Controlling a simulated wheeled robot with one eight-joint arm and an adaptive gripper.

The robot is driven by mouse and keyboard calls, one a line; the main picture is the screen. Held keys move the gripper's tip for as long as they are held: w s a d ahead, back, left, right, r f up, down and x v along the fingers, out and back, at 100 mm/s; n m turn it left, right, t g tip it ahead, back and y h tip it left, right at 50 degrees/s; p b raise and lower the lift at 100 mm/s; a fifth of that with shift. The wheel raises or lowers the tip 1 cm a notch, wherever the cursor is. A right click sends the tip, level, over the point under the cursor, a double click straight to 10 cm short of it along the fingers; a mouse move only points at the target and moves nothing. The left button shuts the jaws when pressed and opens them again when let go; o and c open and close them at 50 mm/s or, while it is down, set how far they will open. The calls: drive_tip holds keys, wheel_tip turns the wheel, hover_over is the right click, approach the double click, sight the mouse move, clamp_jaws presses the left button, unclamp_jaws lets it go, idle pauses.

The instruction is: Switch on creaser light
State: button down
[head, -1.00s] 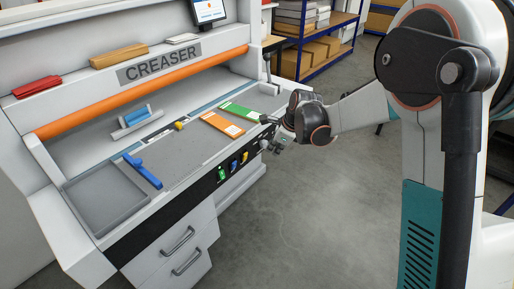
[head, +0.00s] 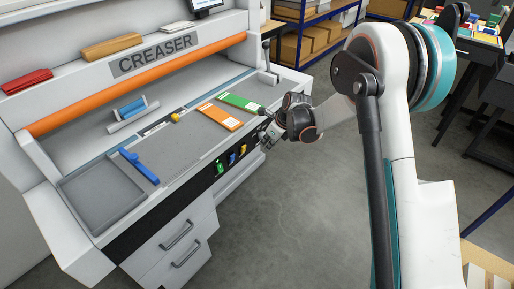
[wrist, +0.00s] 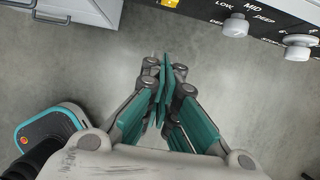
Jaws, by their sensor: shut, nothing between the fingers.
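The creaser (head: 84,79) is a white machine with an orange roller bar and a black front panel, at left in the head view. The panel carries a green switch (head: 220,168), a blue switch (head: 232,160) and a yellow switch (head: 243,149). Which one is for the light cannot be read. In the wrist view my gripper (wrist: 162,88) is shut and empty over grey floor, apart from the panel. A yellow piece (wrist: 171,3) is cut off at that view's top edge.
White knobs, one (wrist: 236,26) marked LOW, MID and DEEP, stick out from the panel in the wrist view. Orange (head: 220,117) and green (head: 241,102) cards lie on the worktop. Drawers (head: 178,236) are below.

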sight(243, 149)
drive_tip(key=w+a+f+b, duration=0.3)
drive_tip(key=w+a+f, duration=0.2)
drive_tip(key=f, duration=0.3)
drive_tip(key=shift+a+b, duration=0.3)
drive_tip(key=shift+a, duration=0.35)
drive_tip(key=shift+a+r, duration=0.1)
drive_tip(key=shift+w+a+r+g+h, duration=0.2)
drive_tip(key=shift+w+a+g+h, duration=0.1)
drive_tip(key=shift+h, duration=0.2)
